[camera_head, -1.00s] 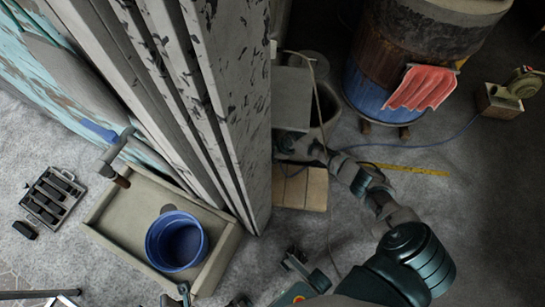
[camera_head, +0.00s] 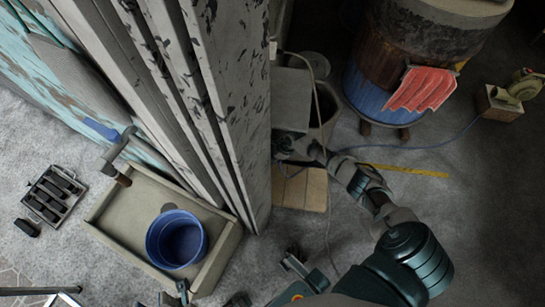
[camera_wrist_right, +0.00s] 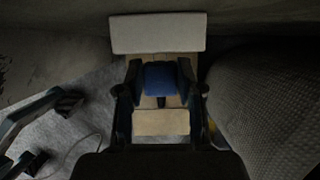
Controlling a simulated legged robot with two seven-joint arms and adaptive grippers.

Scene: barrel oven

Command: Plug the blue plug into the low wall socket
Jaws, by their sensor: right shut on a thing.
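The blue plug (camera_wrist_right: 160,78) sits between the two dark fingers of my right gripper (camera_wrist_right: 160,92) in the right wrist view. The gripper is shut on it. In the head view my right gripper (camera_head: 284,146) is low beside the peeling pillar, partly hidden by the pillar and a grey box. A blue cable (camera_head: 435,146) runs across the floor towards it. I cannot make out the low wall socket's holes. A pale plate (camera_wrist_right: 158,33) lies beyond the plug in the wrist view.
The pillar (camera_head: 235,120) and grey box (camera_head: 291,99) crowd my right gripper. Pale tiles (camera_head: 300,188) lie below it. The barrel oven (camera_head: 395,60) and blower (camera_head: 503,98) stand right. A blue bucket (camera_head: 177,239) is in a tray (camera_head: 120,207). Floor right of the tiles is fairly clear.

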